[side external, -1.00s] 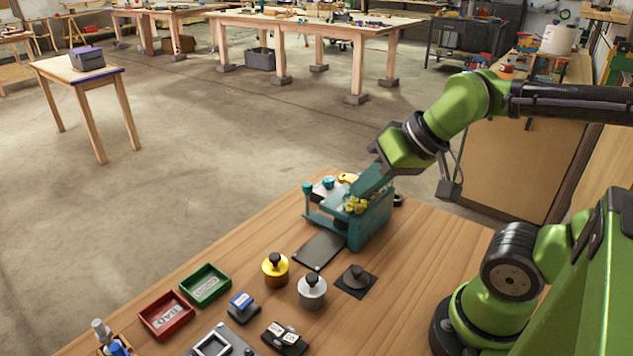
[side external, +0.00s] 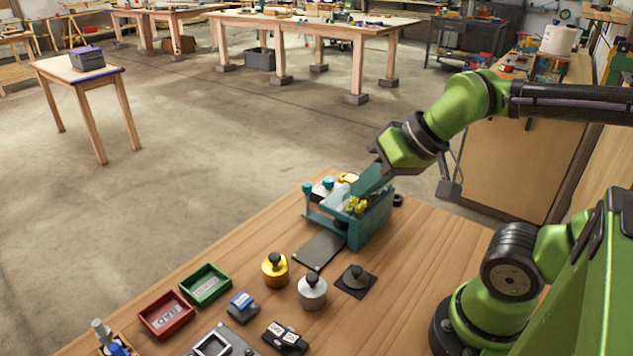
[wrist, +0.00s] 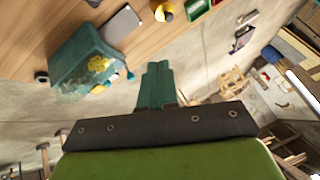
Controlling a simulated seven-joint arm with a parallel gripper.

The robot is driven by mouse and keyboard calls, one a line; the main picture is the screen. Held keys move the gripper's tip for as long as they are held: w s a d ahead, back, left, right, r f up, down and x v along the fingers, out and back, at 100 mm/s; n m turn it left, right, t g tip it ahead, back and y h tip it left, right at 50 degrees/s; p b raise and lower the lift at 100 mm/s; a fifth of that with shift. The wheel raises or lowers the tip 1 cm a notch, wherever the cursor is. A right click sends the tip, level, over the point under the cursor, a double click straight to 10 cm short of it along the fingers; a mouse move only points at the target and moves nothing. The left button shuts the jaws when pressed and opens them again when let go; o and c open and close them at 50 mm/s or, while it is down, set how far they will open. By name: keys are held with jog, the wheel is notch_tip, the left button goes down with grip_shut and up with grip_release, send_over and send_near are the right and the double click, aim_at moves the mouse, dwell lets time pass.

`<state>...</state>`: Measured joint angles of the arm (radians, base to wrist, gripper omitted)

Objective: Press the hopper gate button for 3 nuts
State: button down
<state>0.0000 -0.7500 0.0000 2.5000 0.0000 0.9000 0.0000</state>
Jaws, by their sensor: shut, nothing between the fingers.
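The teal hopper (side external: 370,228) stands at the far end of the wooden bench, with yellow nuts (side external: 356,206) showing in it. The hopper (wrist: 72,68) and nuts (wrist: 97,66) also show left of the fingers in the wrist view. Small teal knobs (side external: 328,183) sit at the hopper's far left side; I cannot tell which part is the gate button. My gripper (side external: 366,190) points down over the hopper, its teal fingers overlapping it in the picture. In the wrist view my gripper (wrist: 157,66) has its fingers together and empty. Contact cannot be judged.
A dark plate (side external: 320,250) lies before the hopper. Bare bench lies right of the hopper.

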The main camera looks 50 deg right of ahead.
jog(key=m+t, duration=0.2)
jog(key=m, duration=1.9)
send_over(355, 179)
notch_tip(355, 179, down, 2)
jog(key=shift+f, duration=0.2)
jog(key=shift+f, duration=4.25)
jog(key=shift+f, duration=0.1)
jog(key=shift+f, duration=0.35)
